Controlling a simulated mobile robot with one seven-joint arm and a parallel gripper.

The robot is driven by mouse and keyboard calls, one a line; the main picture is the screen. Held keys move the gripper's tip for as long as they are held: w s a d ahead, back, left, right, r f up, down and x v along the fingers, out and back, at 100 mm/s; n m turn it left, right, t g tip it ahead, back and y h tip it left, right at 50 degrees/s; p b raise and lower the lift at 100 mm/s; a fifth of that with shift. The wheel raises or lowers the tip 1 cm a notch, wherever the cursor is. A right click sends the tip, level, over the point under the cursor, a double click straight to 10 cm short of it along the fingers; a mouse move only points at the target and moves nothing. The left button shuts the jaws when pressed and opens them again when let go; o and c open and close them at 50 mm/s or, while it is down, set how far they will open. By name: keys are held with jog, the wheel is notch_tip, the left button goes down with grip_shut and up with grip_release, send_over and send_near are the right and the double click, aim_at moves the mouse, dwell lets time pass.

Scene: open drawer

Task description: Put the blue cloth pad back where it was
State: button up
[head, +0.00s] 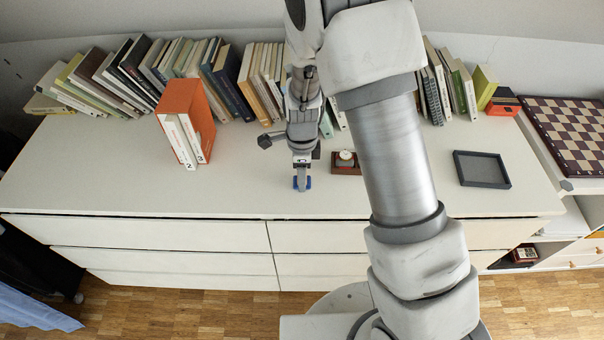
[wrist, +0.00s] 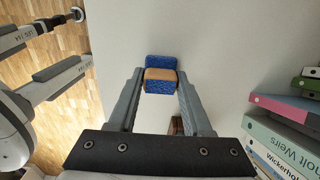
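The blue cloth pad (wrist: 161,62) has a tan band across its middle and lies between my fingertips in the wrist view. My gripper (wrist: 162,76) has a finger against each side of the tan part, with no clear gap, so it looks shut on the pad. In the head view the blue pad (head: 308,183) shows on both sides of the tip of my gripper (head: 302,181), low over the front middle of the white dresser top (head: 240,197). My finger hides its middle there. I cannot tell whether the pad touches the dresser top.
A small wooden stand (head: 345,169) with a round white piece is just right of my gripper. An orange box file (head: 187,108) stands to the left, a dark grey tray (head: 481,169) lies right, and books (head: 258,75) line the back. The front left is clear.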

jog(key=o, duration=0.4)
notch_tip(320, 180, up, 13)
jog(key=shift+f+p, duration=0.2)
jog(key=shift+p, duration=0.9)
jog(key=s+d+r+n+t, duration=0.1)
jog(key=s+d+r+n, duration=0.15)
jog(key=r, duration=0.25)
jog(key=s+d+r+n+t+y, duration=0.1)
jog(key=s+d+r+n, duration=0.1)
jog(key=r+n, duration=0.15)
jog(key=s+d+r+n+t, duration=0.1)
jog(key=s+d+r+n, duration=0.1)
jog(key=r, duration=0.4)
jog(key=s+d+r+n+t, duration=0.1)
jog(key=s+d+r+n, duration=0.1)
jog(key=s+n, duration=0.1)
jog(key=s+d+r+n, duration=0.2)
jog(key=s+n, duration=0.2)
jog(key=s, duration=0.1)
jog(key=s+d+r+n+t+h, duration=0.1)
jog(key=s+d+n, duration=0.1)
jog(key=s+n, duration=0.1)
jog(key=shift+s+r+t, duration=0.3)
jog(key=shift+s+r, duration=0.1)
jog(key=shift+s, duration=0.2)
